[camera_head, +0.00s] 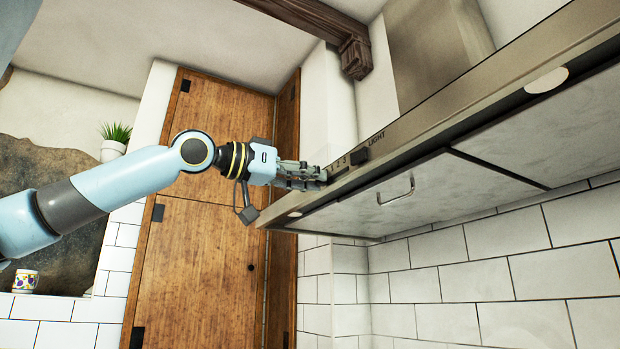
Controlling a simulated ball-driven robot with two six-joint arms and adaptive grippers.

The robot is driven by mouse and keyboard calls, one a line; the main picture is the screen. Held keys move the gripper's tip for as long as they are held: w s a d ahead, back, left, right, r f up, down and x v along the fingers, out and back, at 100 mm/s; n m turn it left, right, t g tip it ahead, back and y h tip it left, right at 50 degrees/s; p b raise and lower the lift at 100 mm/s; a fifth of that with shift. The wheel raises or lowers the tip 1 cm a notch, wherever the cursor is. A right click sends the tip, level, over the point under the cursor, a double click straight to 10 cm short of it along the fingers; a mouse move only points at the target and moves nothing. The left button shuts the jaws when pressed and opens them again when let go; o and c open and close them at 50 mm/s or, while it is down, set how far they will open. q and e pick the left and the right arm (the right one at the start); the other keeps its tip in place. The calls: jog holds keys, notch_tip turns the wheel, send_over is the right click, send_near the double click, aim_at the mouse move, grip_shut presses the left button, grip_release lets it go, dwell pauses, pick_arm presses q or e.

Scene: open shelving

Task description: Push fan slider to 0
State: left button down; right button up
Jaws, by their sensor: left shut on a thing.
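The range hood (432,112) runs diagonally along the upper right, with printed markings on its metal front edge. The digits 2 and 3 and the word LIGHT are readable. My left gripper (322,176) is at this edge, just left of the digits, with its fingers shut on the fan slider. The slider itself is hidden by the fingers, and so are any lower digits. A dark block-shaped control (358,157) stands on the edge between the 3 and LIGHT, apart from my fingers. My right gripper is not in view.
A metal handle (396,192) hangs under the hood, beside round lamps. A tall wooden door (205,230) is behind my left arm. A wooden beam (325,25) is above. A potted plant (115,140) and patterned cup (26,281) stand at the left.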

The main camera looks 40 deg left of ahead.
pick_arm(q)
jog(key=shift+d+r, duration=0.1)
jog(key=shift+r, duration=0.1)
jog(key=c, duration=1.6)
grip_release()
jog(key=shift+o, duration=1.2)
jog(key=shift+a+f, duration=0.2)
jog(key=shift+a, duration=0.25)
notch_tip(320, 180, up, 10)
jog(key=shift+d, duration=0.15)
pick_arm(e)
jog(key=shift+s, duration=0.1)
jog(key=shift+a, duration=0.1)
